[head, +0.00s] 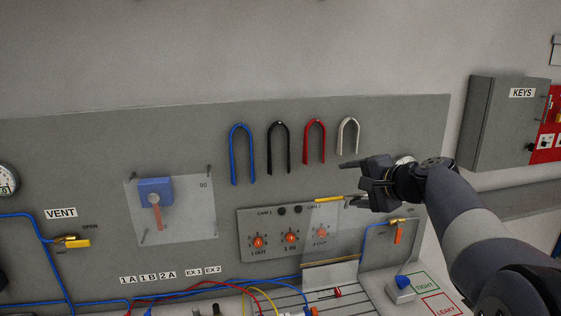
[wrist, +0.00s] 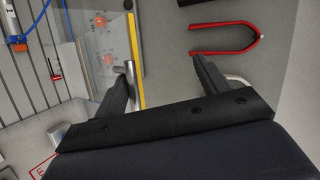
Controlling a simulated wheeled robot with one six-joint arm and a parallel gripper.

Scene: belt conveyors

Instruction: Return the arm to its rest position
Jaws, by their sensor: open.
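My gripper (head: 352,183) is at the end of my dark arm, which reaches in from the lower right in the head view. Its two fingers are apart, with nothing seen between them. In the wrist view the fingers of my gripper (wrist: 163,82) are spread in front of the grey panel. The gripper is in front of the panel, just right of a clear cover (head: 325,226) with a yellow edge and below the white U-shaped hook (head: 348,136). I cannot tell whether a fingertip touches the cover's metal handle (wrist: 130,73).
Blue (head: 242,153), black (head: 278,148) and red (head: 314,141) U-shaped hooks are on the panel (head: 100,160). A valve with an orange lever (head: 398,234) is below my gripper. A KEYS cabinet (head: 497,125) is at the right. Hoses and a small box (head: 401,289) lie below.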

